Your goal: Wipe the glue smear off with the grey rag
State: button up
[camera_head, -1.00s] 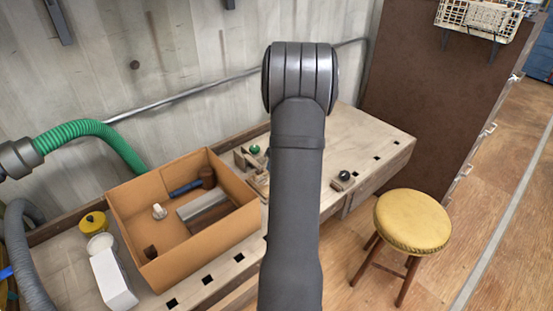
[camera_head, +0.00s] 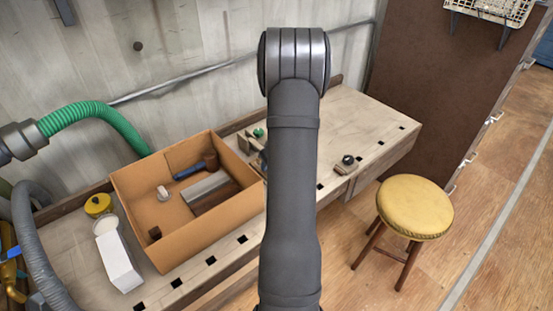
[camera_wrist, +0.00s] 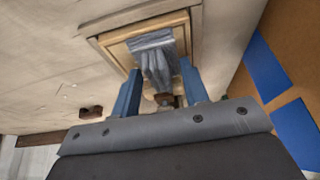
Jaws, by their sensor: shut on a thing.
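In the wrist view my gripper (camera_wrist: 161,72) has its two blue fingers shut on the grey rag (camera_wrist: 154,52). The rag is bunched between the fingertips, and its upper end lies over a small wooden panel with a raised frame (camera_wrist: 113,42). I cannot tell whether the rag presses on the panel. The glue smear cannot be made out in either view. In the head view my arm hides the gripper and the rag.
An open cardboard box (camera_head: 205,233) with several items stands on the wooden workbench (camera_head: 375,122). A white carton (camera_head: 119,263) and a yellow-lidded tin (camera_head: 98,205) stand left of it. A wooden plane (camera_head: 346,163) lies on the right. A yellow stool (camera_head: 414,206) stands on the floor.

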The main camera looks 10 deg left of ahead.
jog(key=shift+s+a, duration=1.1)
jog(key=shift+s, duration=0.05)
jog(key=shift+w+d, duration=2.5)
jog(key=shift+w+d+r, duration=0.1)
jog(key=shift+w+d, duration=0.05)
notch_tip(320, 180, up, 8)
